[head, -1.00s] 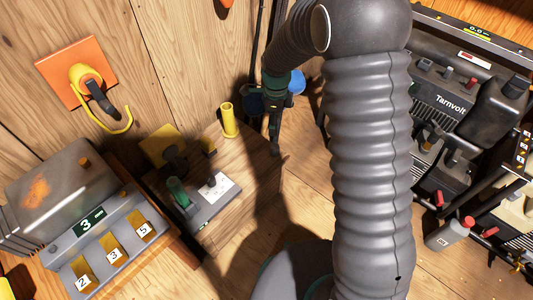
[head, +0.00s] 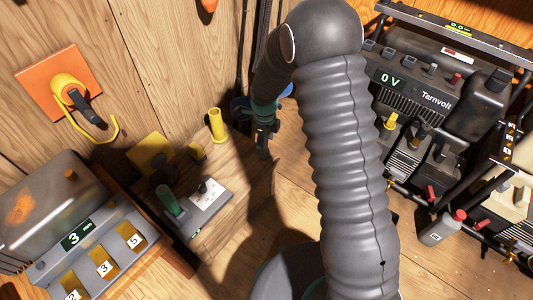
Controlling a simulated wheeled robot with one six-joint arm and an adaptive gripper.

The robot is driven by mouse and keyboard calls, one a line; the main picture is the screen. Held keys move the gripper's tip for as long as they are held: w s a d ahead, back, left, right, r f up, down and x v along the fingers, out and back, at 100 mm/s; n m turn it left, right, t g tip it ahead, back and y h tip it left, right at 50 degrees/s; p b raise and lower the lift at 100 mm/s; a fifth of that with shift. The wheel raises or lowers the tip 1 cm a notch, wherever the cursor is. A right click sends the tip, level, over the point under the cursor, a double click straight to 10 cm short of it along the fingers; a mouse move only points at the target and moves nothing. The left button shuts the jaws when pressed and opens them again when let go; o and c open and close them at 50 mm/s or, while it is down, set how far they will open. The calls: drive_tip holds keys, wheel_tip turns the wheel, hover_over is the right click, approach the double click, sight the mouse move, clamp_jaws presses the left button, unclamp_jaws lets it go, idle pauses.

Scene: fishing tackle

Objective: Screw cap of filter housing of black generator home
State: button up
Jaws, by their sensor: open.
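The black generator (head: 415,97), marked Tarnvolt and with a display reading 0 V, stands in a dark frame at the right. A yellow knob-like part (head: 390,121) shows at its lower left front, with dark parts below it. I cannot tell which part is the filter housing or whether its cap is on. My gripper (head: 263,150) is at the upper middle, near the wall and well left of the generator. It is small and dark, its fingers point down, and it looks open and empty. My arm hides part of the floor and wall between them.
A wooden block (head: 235,195) carries a yellow cylinder (head: 216,124) and a grey plate with a green handle (head: 168,200). A grey machine with numbered slots (head: 100,255) stands at lower left. A cream machine (head: 512,206) and a grey bottle (head: 437,232) are at lower right.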

wheel_tip(320, 180, down, 5)
drive_tip(key=shift+f, duration=0.1)
drive_tip(key=shift+a, duration=0.1)
drive_tip(key=c, duration=1)
